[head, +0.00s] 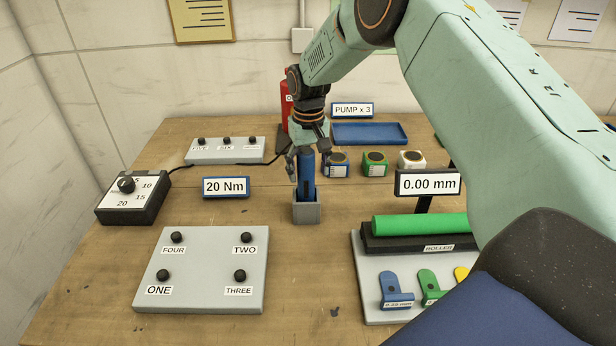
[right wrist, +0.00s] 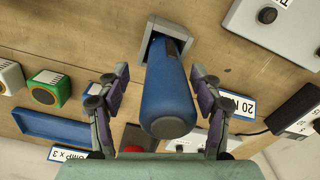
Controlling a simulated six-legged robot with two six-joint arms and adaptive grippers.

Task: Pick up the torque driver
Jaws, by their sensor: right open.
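The torque driver (head: 306,176) is a blue cylinder standing upright in a small grey square holder (head: 306,212) on the wooden table. In the right wrist view the driver (right wrist: 167,95) shows large, its rounded end toward the camera and its other end in the grey holder (right wrist: 146,42). My right gripper (head: 308,160) is open around the upper part of the driver, one finger on each side. In the right wrist view my right gripper (right wrist: 160,78) shows a gap between each finger and the driver. My left gripper is not in view.
A 20 Nm sign (head: 226,187) and a black dial box (head: 133,198) stand left of the holder. A grey plate with knobs (head: 203,270) lies in front. A green roller (head: 420,224) is at right. Several small boxes (head: 375,163) and a blue tray (head: 370,133) are behind right.

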